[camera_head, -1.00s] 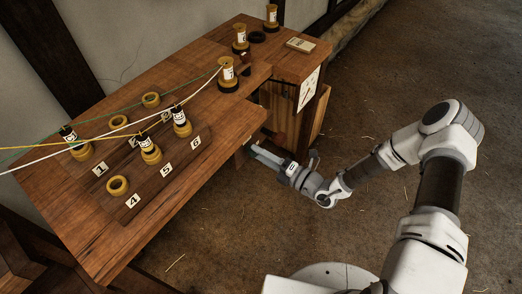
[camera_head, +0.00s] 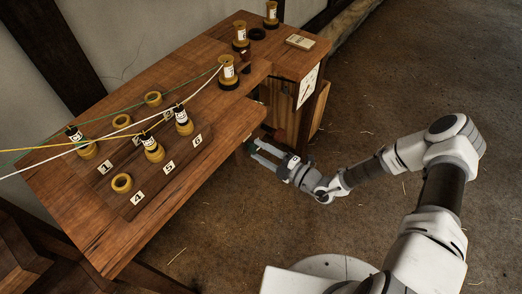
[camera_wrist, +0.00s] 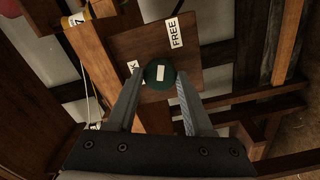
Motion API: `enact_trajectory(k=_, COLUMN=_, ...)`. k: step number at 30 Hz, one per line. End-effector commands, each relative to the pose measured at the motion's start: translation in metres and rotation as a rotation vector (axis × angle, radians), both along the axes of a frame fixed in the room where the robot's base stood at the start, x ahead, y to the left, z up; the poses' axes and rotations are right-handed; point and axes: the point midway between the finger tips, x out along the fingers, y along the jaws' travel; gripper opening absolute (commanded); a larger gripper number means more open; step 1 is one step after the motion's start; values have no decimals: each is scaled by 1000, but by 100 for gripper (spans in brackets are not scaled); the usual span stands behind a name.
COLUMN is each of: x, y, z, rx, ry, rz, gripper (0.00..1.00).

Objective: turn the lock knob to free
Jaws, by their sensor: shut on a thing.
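The lock knob (camera_wrist: 160,84) is a round dark green disc with a white mark on its face, on a brown wooden panel in the wrist view. The white mark runs nearly upright in the picture, roughly toward the FREE label (camera_wrist: 174,32) above it. A partly covered label (camera_wrist: 133,68) ending in K is to the knob's left. My gripper (camera_wrist: 160,78) is shut on the knob, one finger on each side. In the head view my gripper (camera_head: 255,150) reaches below the table's right edge, and the knob's green edge (camera_head: 248,147) shows just beyond the fingertips.
The wooden table (camera_head: 85,220) carries a numbered board with yellow-and-black bobbins (camera_head: 151,147) and rings; coloured cords cross above it. A cabinet (camera_head: 307,88) stands behind my gripper's side. The floor to the right is clear.

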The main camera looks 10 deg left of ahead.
Motion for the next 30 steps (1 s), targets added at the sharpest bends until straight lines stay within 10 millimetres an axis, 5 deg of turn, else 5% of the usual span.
enact_trajectory(k=11, x=-2, y=1, z=0, rx=1, ry=6, rz=3, gripper=0)
enact_trajectory(k=12, x=-2, y=1, z=0, rx=1, ry=6, rz=3, gripper=59)
enact_trajectory(k=16, x=-1, y=0, z=0, rx=2, ry=5, rz=2, gripper=81)
enact_trajectory(k=30, x=-1, y=-3, z=0, rx=1, ry=3, rz=0, gripper=81)
